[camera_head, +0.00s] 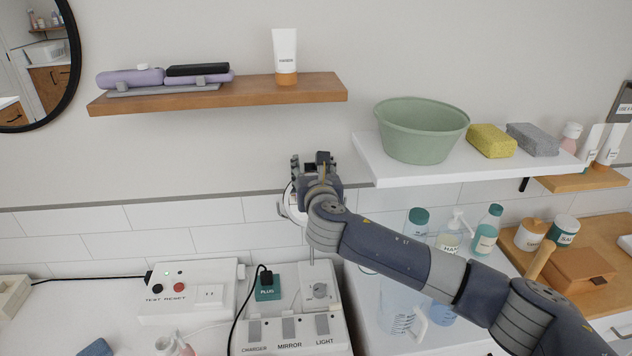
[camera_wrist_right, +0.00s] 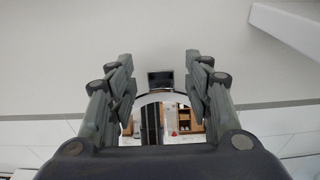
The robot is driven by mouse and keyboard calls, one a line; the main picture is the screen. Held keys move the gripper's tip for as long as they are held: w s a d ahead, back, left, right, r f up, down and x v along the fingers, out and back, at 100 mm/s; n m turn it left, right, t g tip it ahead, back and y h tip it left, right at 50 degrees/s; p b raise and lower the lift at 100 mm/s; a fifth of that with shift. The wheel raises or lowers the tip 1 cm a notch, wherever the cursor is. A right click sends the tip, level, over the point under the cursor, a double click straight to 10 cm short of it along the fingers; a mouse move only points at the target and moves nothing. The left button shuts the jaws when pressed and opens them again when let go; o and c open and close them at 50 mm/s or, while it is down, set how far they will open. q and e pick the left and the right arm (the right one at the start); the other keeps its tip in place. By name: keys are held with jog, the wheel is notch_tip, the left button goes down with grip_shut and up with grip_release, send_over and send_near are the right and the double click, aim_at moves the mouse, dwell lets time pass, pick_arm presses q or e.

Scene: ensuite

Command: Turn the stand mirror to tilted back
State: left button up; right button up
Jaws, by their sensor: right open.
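The stand mirror (camera_head: 288,205) is mostly hidden behind my right gripper in the head view. Only part of its pale round rim shows there, above a thin stem. In the right wrist view the mirror (camera_wrist_right: 182,118) shows a curved white rim, a reflecting face and a dark tab (camera_wrist_right: 160,79) at its top. My right gripper (camera_head: 311,163) is open, its fingers to either side of the tab in the wrist picture; it also shows in the wrist view (camera_wrist_right: 160,78). I cannot tell whether it touches the mirror. My left gripper is not in view.
A wooden shelf (camera_head: 328,88) is above the gripper. A white shelf (camera_head: 374,163) with a green bowl (camera_head: 420,130) is close on the right. Below are a switch box labelled MIRROR (camera_head: 290,329), a test box (camera_head: 193,275) and several bottles.

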jog(key=v, duration=1)
